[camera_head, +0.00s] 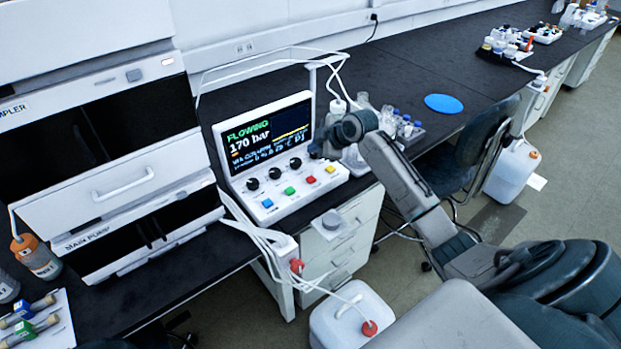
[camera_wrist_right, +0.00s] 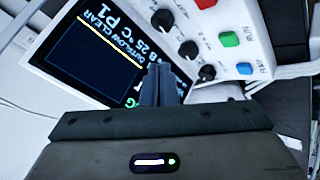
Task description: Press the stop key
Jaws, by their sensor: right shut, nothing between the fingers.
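The control box (camera_head: 240,185) has a tilted screen (camera_head: 266,135) reading "FLOWING" and "170 bar". Its sloped panel bears a red key (camera_head: 311,180), a green key (camera_head: 289,190), a blue key (camera_head: 267,203) and a yellow key (camera_head: 330,169). In the right wrist view the red key (camera_wrist_right: 205,3) is cut by the top edge; no stop label is readable. The green key (camera_wrist_right: 229,39) and blue key (camera_wrist_right: 244,68) also show there. My right gripper (camera_head: 318,150) is shut and empty, above the panel near the screen's right edge. Its closed fingers (camera_wrist_right: 160,78) show in the wrist view, apart from the keys. My left gripper is out of view.
Black knobs (camera_head: 274,173) sit between screen and keys. A white instrument stack (camera_head: 115,190) stands left. Bottles and vials (camera_head: 405,125) stand behind my right arm, with a blue disc (camera_head: 443,103) beyond. White tubing (camera_head: 255,235) hangs at the bench's front edge.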

